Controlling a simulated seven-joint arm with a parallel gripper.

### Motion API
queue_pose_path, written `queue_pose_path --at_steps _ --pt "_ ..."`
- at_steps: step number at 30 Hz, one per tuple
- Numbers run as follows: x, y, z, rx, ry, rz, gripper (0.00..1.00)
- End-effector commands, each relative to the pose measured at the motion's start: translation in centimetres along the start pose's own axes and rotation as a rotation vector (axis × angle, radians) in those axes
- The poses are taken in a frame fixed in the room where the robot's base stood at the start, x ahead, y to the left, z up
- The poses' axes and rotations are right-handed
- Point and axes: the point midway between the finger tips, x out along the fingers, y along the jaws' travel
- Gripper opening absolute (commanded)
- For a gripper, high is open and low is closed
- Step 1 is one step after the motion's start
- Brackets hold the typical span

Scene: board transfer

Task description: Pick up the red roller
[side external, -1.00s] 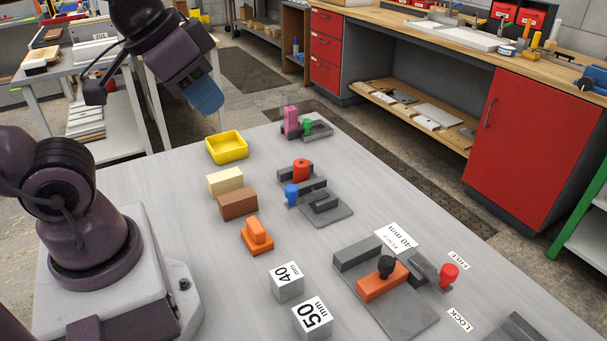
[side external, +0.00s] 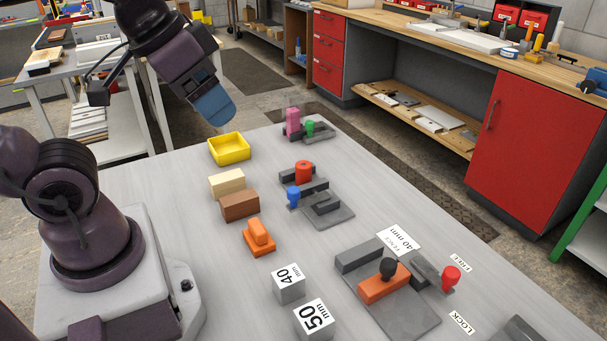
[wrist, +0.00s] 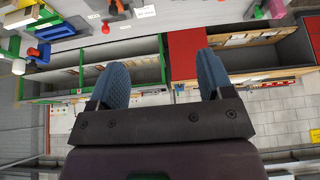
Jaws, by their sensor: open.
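The red roller (side external: 303,172) is a short upright red cylinder on a dark grey fixture (side external: 334,214) near the middle of the table in the side view. A blue knob (side external: 293,196) stands just in front of it. My gripper (side external: 219,112) has blue fingers and hangs in the air above the far left part of the table, well apart from the roller. In the wrist view my gripper (wrist: 161,75) shows two spread fingers with nothing between them. I cannot make out the roller for certain in the wrist view.
A yellow tray (side external: 229,148), cream block (side external: 226,183), brown block (side external: 240,205) and orange piece (side external: 259,237) stand left of the roller. A pink block (side external: 293,121) and green knob (side external: 309,128) are behind. A red-knobbed clamp (side external: 451,276) is at front right.

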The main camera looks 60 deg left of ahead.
Motion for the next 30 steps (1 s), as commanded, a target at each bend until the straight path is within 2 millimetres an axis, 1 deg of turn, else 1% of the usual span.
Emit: queue_pose_path --at_steps 5,7,11,17,18,23,24,26,27,29,30 --pt "3.5 -2.9 0.8 -0.149 -0.182 -0.045 0.74" --pt "5.3 -3.7 1.3 -0.262 -0.274 -0.024 0.74" --pt "8.6 -4.7 2.1 -0.525 -0.428 0.057 0.74" --pt "13.6 -5.9 2.8 -1.011 -0.606 0.233 0.74" --pt "14.6 -6.2 2.8 -1.117 -0.632 0.273 0.74" --pt "18.9 -8.1 2.6 -1.570 -0.695 0.445 0.74" --pt "20.1 -8.8 2.5 -1.690 -0.698 0.490 0.74" --pt "21.9 -10.1 2.5 -1.876 -0.693 0.561 0.74" --pt "23.1 -11.1 2.5 -2.004 -0.681 0.609 0.74" --pt "25.1 -12.8 2.6 -2.201 -0.646 0.684 0.74" --pt "26.3 -14.0 2.7 -2.327 -0.612 0.732 0.74"
